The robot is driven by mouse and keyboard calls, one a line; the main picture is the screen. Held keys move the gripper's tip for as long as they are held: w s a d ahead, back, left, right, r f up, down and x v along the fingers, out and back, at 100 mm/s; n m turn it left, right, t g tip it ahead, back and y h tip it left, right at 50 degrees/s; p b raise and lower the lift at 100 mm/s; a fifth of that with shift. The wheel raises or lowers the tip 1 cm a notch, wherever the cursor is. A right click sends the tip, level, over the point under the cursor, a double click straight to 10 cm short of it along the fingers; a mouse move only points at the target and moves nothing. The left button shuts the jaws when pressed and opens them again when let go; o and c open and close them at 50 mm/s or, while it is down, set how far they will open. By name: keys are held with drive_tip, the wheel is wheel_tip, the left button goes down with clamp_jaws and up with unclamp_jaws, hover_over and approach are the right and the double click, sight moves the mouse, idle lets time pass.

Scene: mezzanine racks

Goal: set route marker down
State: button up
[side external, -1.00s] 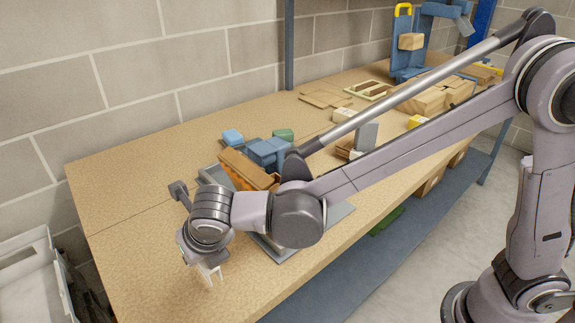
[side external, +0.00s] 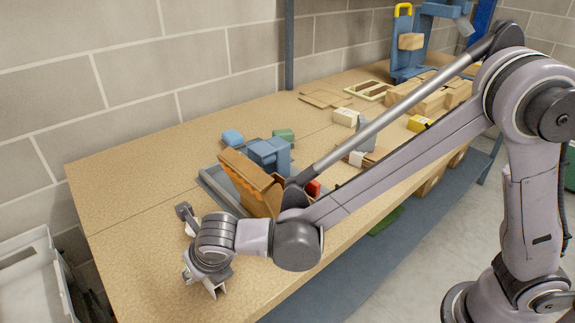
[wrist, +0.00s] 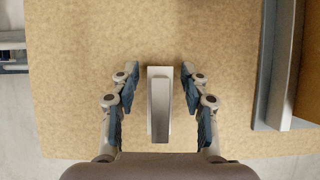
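The route marker (wrist: 159,103) appears to be the pale grey-white narrow block in the middle of the wrist view, over the bare tabletop. My gripper (wrist: 159,74) is open, with one finger on each side of the block and a visible gap on both sides. In the side view my gripper (side external: 208,286) is low at the near left end of the table. The block cannot be clearly told apart from the fingers there, and its contact with the table is hidden.
A grey tray (side external: 216,190) with an orange-brown bin (side external: 248,182) and blue blocks (side external: 268,154) stands right of my gripper. The tray's edge (wrist: 275,75) shows at the right in the wrist view. Bare wooden tabletop (side external: 140,190) lies left and behind.

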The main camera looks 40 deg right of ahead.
drive_tip(key=shift+r, duration=0.1)
drive_tip(key=v, duration=1.2)
drive_tip(key=s+d+m, duration=0.3)
drive_tip(key=d+m, duration=1.3)
drive_tip(key=m, duration=0.2)
drive_tip(key=s+d+f+m+t, duration=0.1)
drive_tip(key=s+d+m, duration=0.2)
drive_tip(key=d+m, duration=1.3)
drive_tip(key=shift+s+m, duration=0.35)
drive_tip(key=shift+m, duration=0.55)
drive_tip(key=shift+d+f, duration=0.1)
